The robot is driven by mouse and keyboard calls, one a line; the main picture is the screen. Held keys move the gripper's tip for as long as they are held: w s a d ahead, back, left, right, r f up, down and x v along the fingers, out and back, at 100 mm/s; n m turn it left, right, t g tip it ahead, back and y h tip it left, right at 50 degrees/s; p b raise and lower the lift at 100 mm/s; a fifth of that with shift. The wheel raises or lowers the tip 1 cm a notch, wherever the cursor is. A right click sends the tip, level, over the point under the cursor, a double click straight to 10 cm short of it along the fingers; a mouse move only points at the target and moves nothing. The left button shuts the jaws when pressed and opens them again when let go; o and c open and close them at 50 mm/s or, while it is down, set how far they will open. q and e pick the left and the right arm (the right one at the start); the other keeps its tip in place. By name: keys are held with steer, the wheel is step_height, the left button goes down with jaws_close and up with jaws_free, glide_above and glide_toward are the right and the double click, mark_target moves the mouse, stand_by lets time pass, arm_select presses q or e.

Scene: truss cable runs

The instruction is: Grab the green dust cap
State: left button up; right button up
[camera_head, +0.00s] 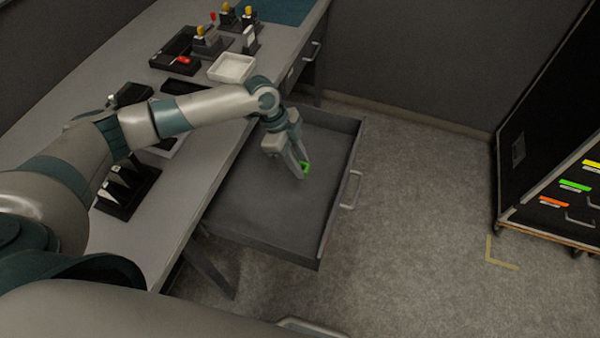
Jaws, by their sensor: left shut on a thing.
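The green dust cap (306,167) is a small bright green piece at the tips of my left gripper (302,172). My left gripper points down into the open drawer (255,205) and is shut on the cap. The cap is near the drawer's right wall; I cannot tell whether it touches the drawer floor. Part of the cap is hidden by the fingers. My right gripper is not in view.
The drawer hangs out from the grey workbench (166,243), with its handle (351,189) on the right. A white tray (232,67) and black holders stand on the bench. A dark cabinet (545,130) with coloured labels stands at right. The floor between is clear.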

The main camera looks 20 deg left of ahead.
arm_select(q)
steer(key=shift+r, duration=0.8)
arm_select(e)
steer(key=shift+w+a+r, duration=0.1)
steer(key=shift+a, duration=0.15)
